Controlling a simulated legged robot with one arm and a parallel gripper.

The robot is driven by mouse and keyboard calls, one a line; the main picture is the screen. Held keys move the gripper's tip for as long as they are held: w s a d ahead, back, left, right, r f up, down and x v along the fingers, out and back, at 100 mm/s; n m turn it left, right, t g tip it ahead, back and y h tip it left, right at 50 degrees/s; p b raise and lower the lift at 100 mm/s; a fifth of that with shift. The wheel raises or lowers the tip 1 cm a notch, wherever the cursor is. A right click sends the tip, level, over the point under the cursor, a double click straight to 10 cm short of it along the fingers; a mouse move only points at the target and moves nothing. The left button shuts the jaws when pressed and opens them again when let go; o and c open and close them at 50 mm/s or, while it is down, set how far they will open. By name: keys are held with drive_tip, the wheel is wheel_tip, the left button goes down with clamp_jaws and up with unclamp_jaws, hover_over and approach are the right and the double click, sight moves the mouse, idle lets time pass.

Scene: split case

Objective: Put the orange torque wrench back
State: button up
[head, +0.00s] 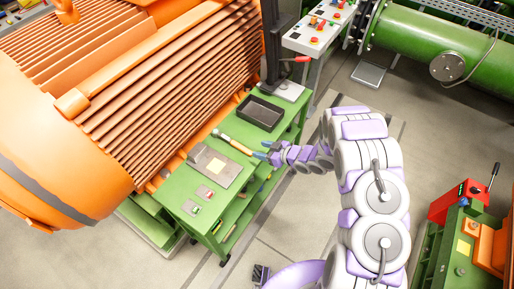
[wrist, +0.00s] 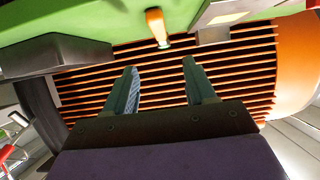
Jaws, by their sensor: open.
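A long tool with a tan-orange shaft (head: 234,144) lies across the green cart top, one end towards my gripper (head: 262,151). In the wrist view an orange handle end (wrist: 157,27) shows at the green cart edge, just beyond my gripper (wrist: 160,64). It looks like the torque wrench, but its full shape does not show. The two fingers are apart, with nothing between them. The handle is roughly in line with the gap. Whether a finger touches it I cannot tell.
A black open tray (head: 260,112) and a grey plate (head: 213,167) lie on the green cart (head: 174,197) on either side of the tool. A large orange finned motor (head: 140,85) stands behind the cart.

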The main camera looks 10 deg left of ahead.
drive_tip(key=shift+s+d+r, duration=0.1)
drive_tip(key=shift+s+d, duration=0.05)
drive_tip(key=shift+d, duration=0.05)
drive_tip(key=w+d+r+m+t+h, duration=0.25)
drive_tip(key=d+r+h, duration=0.25)
drive_tip(key=d+r, duration=0.45)
drive_tip(key=w+d+r+m+t+h, duration=0.15)
drive_tip(key=w+d+r+h, duration=0.35)
drive_tip(key=d, duration=0.7)
drive_tip(key=s+d+r+m+g+h, duration=0.2)
drive_tip(key=s+d+r+m+h, duration=0.2)
drive_tip(key=s+d+r, duration=0.35)
drive_tip(key=s+d+r+m+g+h, duration=0.1)
drive_tip(key=s+r+m+g, duration=0.1)
drive_tip(key=s+r, duration=0.35)
drive_tip(key=s+d+r+m+g, duration=0.1)
drive_tip(key=s+r, duration=0.1)
drive_tip(key=s, duration=0.7)
drive_tip(key=s+a+r+m+g+y, duration=0.1)
drive_tip(key=s+a, duration=0.3)
drive_tip(key=s, duration=0.9)
drive_tip(key=s+a+r+m+g+y, duration=0.1)
drive_tip(key=s+a+r+g+y, duration=0.1)
drive_tip(key=s, duration=1)
drive_tip(key=a+r+g, duration=0.1)
drive_tip(key=a+g, duration=0.1)
drive_tip(key=shift+s+a+g, duration=0.25)
drive_tip(key=shift+s+g, duration=0.05)
drive_tip(key=shift+s, duration=0.05)
